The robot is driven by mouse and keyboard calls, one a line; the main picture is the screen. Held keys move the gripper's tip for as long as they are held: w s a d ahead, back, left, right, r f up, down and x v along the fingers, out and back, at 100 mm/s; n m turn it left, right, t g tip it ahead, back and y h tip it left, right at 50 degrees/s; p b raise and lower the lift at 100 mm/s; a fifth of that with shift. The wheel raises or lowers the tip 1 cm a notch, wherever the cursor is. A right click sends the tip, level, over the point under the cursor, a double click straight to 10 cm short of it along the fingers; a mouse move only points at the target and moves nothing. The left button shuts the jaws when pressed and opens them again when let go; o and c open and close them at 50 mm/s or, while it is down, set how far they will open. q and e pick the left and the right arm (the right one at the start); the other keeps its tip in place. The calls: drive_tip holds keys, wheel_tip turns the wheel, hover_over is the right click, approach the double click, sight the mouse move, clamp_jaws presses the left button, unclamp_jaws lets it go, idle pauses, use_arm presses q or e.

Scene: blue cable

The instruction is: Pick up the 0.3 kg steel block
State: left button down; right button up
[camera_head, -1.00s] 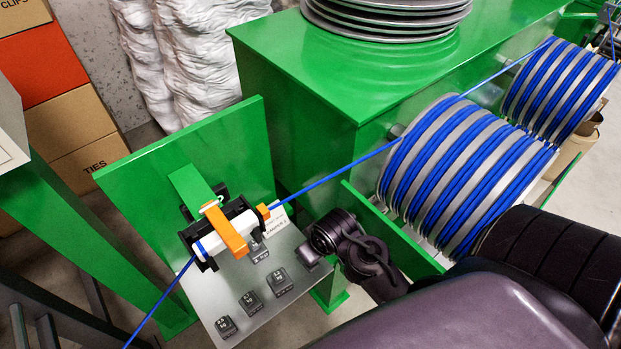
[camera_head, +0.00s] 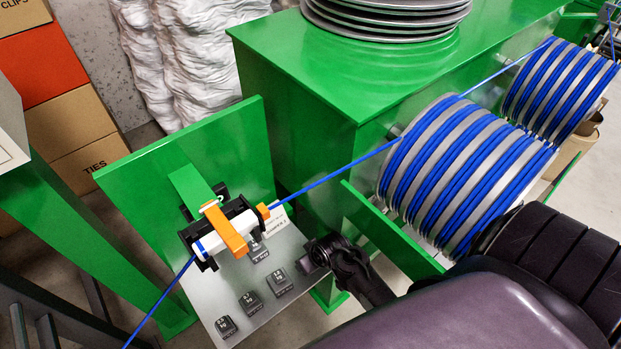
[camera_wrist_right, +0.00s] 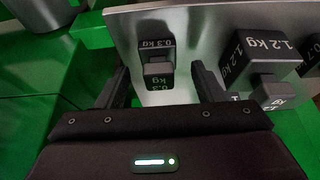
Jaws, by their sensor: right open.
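The small dark 0.3 kg steel block (camera_wrist_right: 157,50) stands on the grey metal shelf in the right wrist view, with white "0.3 kg" lettering. My right gripper (camera_wrist_right: 161,78) is open, with one finger to each side of the block's near part and visible gaps between. In the head view my right gripper (camera_head: 314,251) is at the shelf's right edge and largely hides the block there. My left gripper is not in view.
A 1.2 kg block (camera_wrist_right: 258,55) stands close to the right finger in the wrist view. Several dark blocks stand on the shelf (camera_head: 245,272). A blue cable (camera_head: 335,174) runs through an orange-and-white clamp (camera_head: 234,238) to striped drums (camera_head: 465,180). A green panel (camera_head: 385,232) stands behind my right arm.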

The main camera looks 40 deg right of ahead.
drive_tip(key=shift+w+f, duration=0.3)
drive_tip(key=shift+f, duration=0.25)
drive_tip(key=c, duration=1.3)
drive_tip(key=shift+s+r, duration=0.1)
drive_tip(key=shift+r, duration=0.05)
